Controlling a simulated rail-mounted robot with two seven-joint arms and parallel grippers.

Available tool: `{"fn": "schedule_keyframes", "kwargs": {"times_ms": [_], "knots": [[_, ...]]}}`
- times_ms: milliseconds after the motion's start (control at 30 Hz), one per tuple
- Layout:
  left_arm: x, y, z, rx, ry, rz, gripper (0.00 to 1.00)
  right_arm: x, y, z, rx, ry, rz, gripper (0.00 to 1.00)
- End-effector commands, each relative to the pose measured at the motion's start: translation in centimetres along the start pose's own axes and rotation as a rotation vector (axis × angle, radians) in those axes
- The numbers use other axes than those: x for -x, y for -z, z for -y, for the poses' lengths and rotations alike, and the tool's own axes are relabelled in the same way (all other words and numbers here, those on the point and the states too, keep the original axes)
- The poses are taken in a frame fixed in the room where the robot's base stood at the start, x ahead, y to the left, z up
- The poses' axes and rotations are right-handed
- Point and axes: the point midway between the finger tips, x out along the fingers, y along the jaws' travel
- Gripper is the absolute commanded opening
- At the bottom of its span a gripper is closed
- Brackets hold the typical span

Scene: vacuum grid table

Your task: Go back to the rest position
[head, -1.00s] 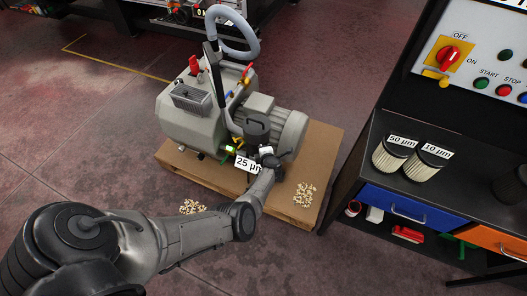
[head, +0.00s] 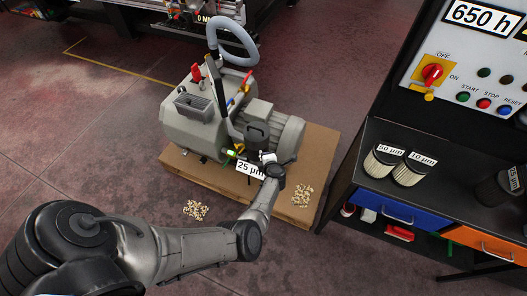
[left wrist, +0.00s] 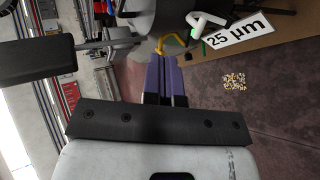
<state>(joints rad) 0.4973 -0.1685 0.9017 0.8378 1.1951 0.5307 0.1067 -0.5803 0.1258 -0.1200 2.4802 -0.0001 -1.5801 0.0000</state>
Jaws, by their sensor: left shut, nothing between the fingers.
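My left arm (head: 185,252) comes in from the left and reaches to the near side of the grey vacuum pump (head: 195,130). My left gripper (left wrist: 167,76) shows in the left wrist view with its purple fingers together and nothing between them. It is close to the pump, near a yellow bent part (left wrist: 174,40) and the white 25 µm label (left wrist: 238,33); I cannot tell whether it touches anything. In the head view the fingertips are not clear behind the wrist. My right gripper is in neither view.
Floor is clear at left.

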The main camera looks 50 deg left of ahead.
Motion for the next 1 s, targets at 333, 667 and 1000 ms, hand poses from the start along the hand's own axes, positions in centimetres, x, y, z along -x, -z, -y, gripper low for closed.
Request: {"fn": "schedule_keyframes", "kwargs": {"times_ms": [333,667,1000], "knots": [[4.3,0.1,-1.7,0.001,0.001,-0.001,0.00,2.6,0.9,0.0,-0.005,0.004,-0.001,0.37],[4.9,0.1,-1.9,0.000,0.001,-0.001,0.00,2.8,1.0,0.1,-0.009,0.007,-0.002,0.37],[4.2,1.4,-7.8,-0.239,-0.242,0.213,0.00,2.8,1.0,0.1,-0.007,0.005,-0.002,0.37]]}}
